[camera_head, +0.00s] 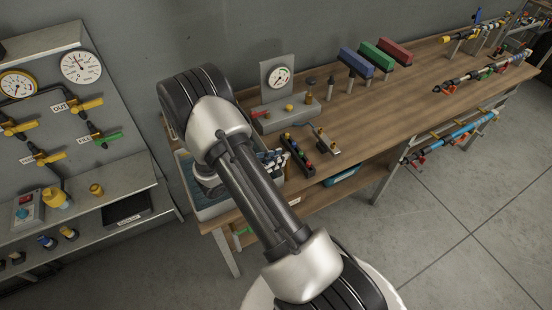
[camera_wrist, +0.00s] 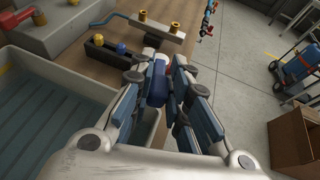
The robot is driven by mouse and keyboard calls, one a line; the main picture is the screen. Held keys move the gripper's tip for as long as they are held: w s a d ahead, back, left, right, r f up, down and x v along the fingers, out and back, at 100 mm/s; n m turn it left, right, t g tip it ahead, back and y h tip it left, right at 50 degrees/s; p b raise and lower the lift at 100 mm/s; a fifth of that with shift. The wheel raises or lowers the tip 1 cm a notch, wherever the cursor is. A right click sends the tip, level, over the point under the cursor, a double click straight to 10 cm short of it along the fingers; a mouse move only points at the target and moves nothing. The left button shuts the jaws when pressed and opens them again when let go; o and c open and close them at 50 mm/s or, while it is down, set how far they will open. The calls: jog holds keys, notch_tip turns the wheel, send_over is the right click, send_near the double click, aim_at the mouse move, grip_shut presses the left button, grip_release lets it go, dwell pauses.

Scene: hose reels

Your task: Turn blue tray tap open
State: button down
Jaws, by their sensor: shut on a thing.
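My gripper (camera_wrist: 160,88) is shut on a blue rounded piece (camera_wrist: 157,85) in the wrist view. The fingers hide much of it, so I cannot tell whether it is the tap or how its handle is turned. In the head view my gripper (camera_head: 273,160) is low over the bench, beside a dark rack (camera_head: 297,156) with coloured knobs. The rack also shows in the wrist view (camera_wrist: 103,58), with a yellow and a blue knob. A pale tray (camera_head: 208,213) with a bluish inside is partly hidden by my arm; its rim shows in the wrist view (camera_wrist: 80,79).
A gauge block (camera_head: 288,112) stands behind the rack, and a small brass-fitted bracket (camera_head: 323,143) beside it. Blue, green and red blocks (camera_head: 392,52) stand farther along the bench (camera_head: 345,115). A panel with gauges and yellow taps (camera_head: 65,110) is at the left.

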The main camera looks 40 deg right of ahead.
jog(key=shift+s+d+n+t+y+b, duration=0.2)
jog(key=shift+s+n+t+y+b, duration=0.35)
jog(key=shift+n+t+b, duration=0.65)
jog(key=shift+s+d+n+t+y+b, duration=0.2)
jog(key=shift+s+n+t+y+b, duration=0.45)
jog(key=shift+n+t, duration=0.85)
jog(key=shift+s+d+n+t+y+b, duration=0.25)
jog(key=shift+s+n+t+b, duration=0.2)
jog(key=shift+n+t+b, duration=0.9)
jog(key=shift+t, duration=0.45)
jog(key=c, duration=1.5)
grip_release()
jog(key=shift+w+a+g+p, duration=0.1)
jog(key=shift+w+g+p, duration=0.05)
jog(key=shift+g+p, duration=0.15)
